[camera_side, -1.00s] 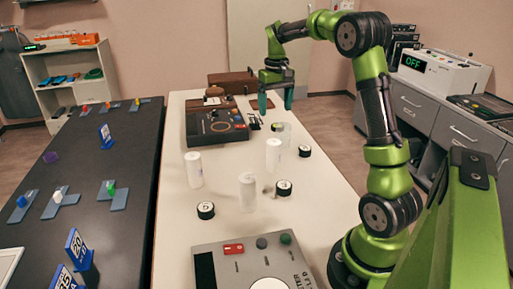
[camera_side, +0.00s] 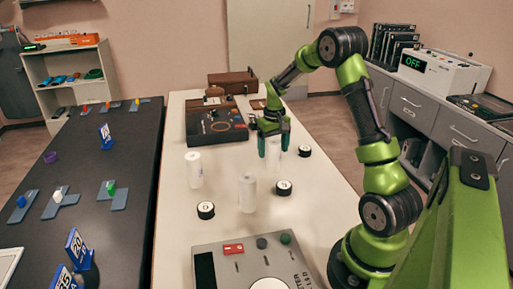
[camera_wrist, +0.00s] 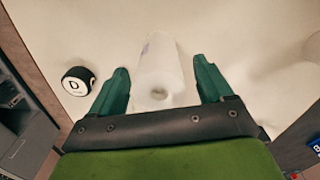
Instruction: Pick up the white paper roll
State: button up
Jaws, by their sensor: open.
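My gripper (camera_side: 274,144) is open and low over the pale table, with its green fingers pointing down. A white paper roll (camera_side: 273,149) stands partly hidden between the fingers. In the wrist view the white roll (camera_wrist: 160,68) lies between the two open fingers of my gripper (camera_wrist: 161,66), its holed end toward the camera. Gaps show on both sides of it there. Two similar white cylinders, one at left (camera_side: 194,170) and one nearer (camera_side: 247,191), stand upright on the table, apart from the gripper.
Black round markers stand at the right (camera_side: 304,151), centre right (camera_side: 284,188) and front left (camera_side: 206,210). A dark console (camera_side: 216,124) sits behind, and a grey panel with buttons (camera_side: 250,262) in front. A dark table (camera_side: 95,150) adjoins at left.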

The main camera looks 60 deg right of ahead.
jog(key=shift+f, duration=0.5)
jog(key=c, duration=1.2)
